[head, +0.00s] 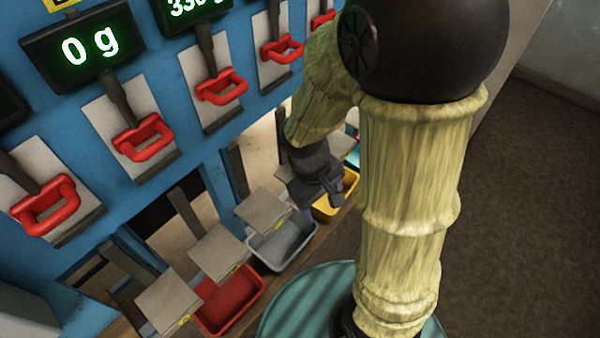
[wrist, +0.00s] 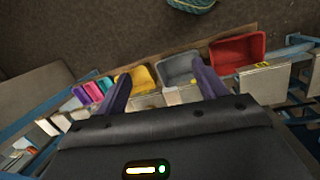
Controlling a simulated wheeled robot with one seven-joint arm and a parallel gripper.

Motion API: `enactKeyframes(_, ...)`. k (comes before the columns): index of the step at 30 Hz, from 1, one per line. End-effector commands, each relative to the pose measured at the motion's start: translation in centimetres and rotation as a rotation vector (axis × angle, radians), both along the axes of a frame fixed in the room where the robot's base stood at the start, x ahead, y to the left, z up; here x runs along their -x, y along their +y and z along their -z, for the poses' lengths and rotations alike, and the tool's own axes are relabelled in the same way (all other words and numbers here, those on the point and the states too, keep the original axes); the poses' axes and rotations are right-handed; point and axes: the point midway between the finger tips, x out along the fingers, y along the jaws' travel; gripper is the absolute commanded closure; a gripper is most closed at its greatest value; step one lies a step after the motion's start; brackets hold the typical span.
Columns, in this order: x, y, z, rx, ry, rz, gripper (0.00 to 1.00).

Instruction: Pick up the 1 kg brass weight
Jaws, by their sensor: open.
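I cannot make out a 1 kg brass weight in either view. My gripper (head: 328,200) hangs at the end of my arm in the head view, over the row of bins, by the grey and yellow ones.
A blue frame (head: 110,240) carries red handles (head: 143,137) and a display (head: 85,48) reading 0 g. Below are pale plates (head: 218,250), a red bin (head: 232,300), a grey bin (head: 283,248) and a yellow bin (head: 336,201). Brown floor is clear at right.

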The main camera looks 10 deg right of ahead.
Motion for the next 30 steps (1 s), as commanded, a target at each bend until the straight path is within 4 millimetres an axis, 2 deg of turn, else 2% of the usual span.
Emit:
enactKeyframes(1,0.2,0.1,3.5,0.076,0.082,-0.125,0.29)
enactKeyframes(3,0.2,-0.3,5.8,0.195,0.181,-0.286,0.29)
enactKeyframes(7,-1.3,-0.8,9.0,0.448,0.331,-0.575,0.29)
enactKeyframes(10,-3.6,-0.3,11.0,0.668,0.411,-0.788,0.29)
enactKeyframes(13,-6.5,1.4,12.7,0.910,0.459,-0.987,0.29)
enactKeyframes(15,-8.6,3.6,13.8,1.089,0.469,-1.115,0.29)
enactKeyframes(18,-10.9,7.1,14.7,1.310,0.454,-1.254,0.29)
enactKeyframes(21,-12.0,9.5,14.9,1.444,0.429,-1.328,0.29)
enactKeyframes(24,-12.5,10.7,14.9,1.505,0.415,-1.357,0.29)
enactKeyframes(30,-12.6,11.2,14.7,1.521,0.407,-1.368,0.29)
